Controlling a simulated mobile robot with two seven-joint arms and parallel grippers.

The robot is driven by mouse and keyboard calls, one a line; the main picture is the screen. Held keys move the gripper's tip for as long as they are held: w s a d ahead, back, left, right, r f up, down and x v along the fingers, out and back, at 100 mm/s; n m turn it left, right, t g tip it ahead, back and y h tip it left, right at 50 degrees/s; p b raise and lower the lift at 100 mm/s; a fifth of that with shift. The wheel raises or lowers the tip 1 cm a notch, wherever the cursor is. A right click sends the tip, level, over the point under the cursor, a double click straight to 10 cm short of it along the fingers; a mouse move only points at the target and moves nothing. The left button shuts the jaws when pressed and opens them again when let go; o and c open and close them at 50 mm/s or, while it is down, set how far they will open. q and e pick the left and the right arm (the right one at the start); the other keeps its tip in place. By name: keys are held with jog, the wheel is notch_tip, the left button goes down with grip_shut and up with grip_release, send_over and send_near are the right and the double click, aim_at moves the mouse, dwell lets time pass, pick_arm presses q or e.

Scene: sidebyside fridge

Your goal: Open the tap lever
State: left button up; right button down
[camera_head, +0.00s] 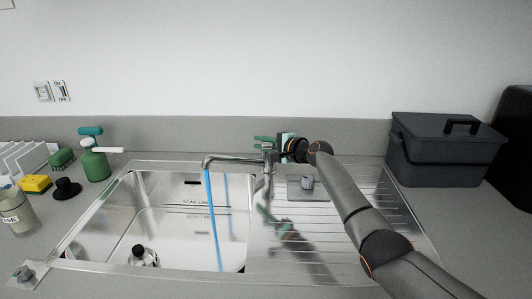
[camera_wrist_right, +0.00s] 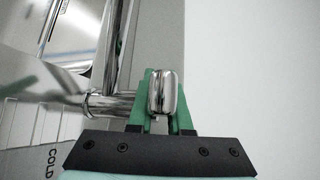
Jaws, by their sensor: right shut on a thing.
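The chrome tap (camera_head: 235,159) stands at the back of the sink, its spout reaching left over the basin. A blue stream (camera_head: 212,220) runs down from the spout into the basin. My right gripper (camera_head: 264,141), with green fingers, is at the top of the tap, reaching in from the right. In the right wrist view the rounded chrome tap lever (camera_wrist_right: 165,92) sits between the green fingers, which are shut on it. In the head view the gripper largely hides the lever. My left gripper is not in view.
The steel sink (camera_head: 160,180) has a ribbed drainboard on its right. A green spray bottle (camera_head: 95,162), a yellow sponge (camera_head: 35,184) and a beige cup (camera_head: 15,210) stand at left. A dark lidded box (camera_head: 445,155) stands at right.

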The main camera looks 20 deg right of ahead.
jog(key=p, duration=0.1)
jog(key=r+m+g+p, duration=0.1)
jog(key=p, duration=0.2)
jog(key=shift+w+d+r+g, duration=0.25)
jog(key=shift+w+r+g, duration=0.05)
jog(key=shift+w+r, duration=0.05)
jog(key=c, duration=0.8)
grip_release()
jog(key=shift+f, duration=0.1)
jog(key=shift+c, duration=0.2)
jog(key=shift+a, duration=0.1)
jog(key=shift+s, duration=0.1)
